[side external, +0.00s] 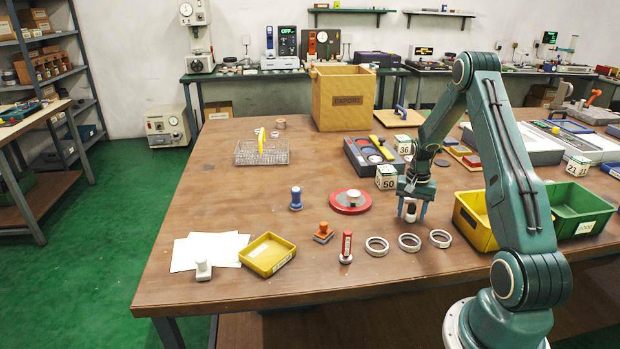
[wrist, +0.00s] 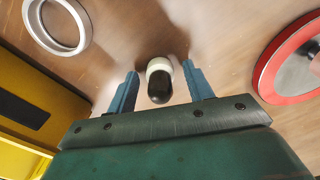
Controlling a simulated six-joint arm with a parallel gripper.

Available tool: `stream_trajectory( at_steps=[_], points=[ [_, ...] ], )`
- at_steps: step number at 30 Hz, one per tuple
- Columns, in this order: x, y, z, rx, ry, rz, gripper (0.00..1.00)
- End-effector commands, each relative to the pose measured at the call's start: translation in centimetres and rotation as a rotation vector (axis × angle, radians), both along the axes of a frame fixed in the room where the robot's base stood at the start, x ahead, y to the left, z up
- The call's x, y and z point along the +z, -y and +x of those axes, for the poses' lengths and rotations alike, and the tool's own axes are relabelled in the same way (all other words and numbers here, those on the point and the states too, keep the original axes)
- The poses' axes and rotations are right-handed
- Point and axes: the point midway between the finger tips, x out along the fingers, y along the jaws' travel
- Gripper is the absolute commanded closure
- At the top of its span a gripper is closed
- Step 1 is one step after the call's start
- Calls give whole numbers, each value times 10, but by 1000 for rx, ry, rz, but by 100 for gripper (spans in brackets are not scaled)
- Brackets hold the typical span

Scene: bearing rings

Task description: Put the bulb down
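The bulb (side external: 411,217) is a small piece with a white part and a dark rounded end. It stands at the table between the fingers of my gripper (side external: 411,206), to the right of the red-rimmed disc. In the wrist view the bulb (wrist: 160,80) sits between the two blue fingers of my gripper (wrist: 161,87), with a visible gap on each side. The fingers are open and do not appear to touch it. Its dark end faces the wrist camera. The side view does not clearly show its contact with the table.
Several metal rings, one of them a ring (side external: 409,242), lie in front of the bulb. A red-rimmed disc (side external: 350,208) lies to its left. A yellow bin (side external: 474,222) and a green bin (side external: 578,208) stand to the right. Number blocks (side external: 387,177) stand behind.

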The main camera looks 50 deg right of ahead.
Motion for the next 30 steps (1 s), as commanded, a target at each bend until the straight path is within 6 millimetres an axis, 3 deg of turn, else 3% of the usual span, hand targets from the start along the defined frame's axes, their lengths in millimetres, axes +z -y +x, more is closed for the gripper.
stream_trajectory(
  at_steps=[8, 14, 30],
  points=[
    [4, 0, 0, 0, 0, 0, 48],
    [20, 1, 0, 0, 2, -2, 48],
    [103, 0, 0, 0, 2, -3, 48]
  ],
)
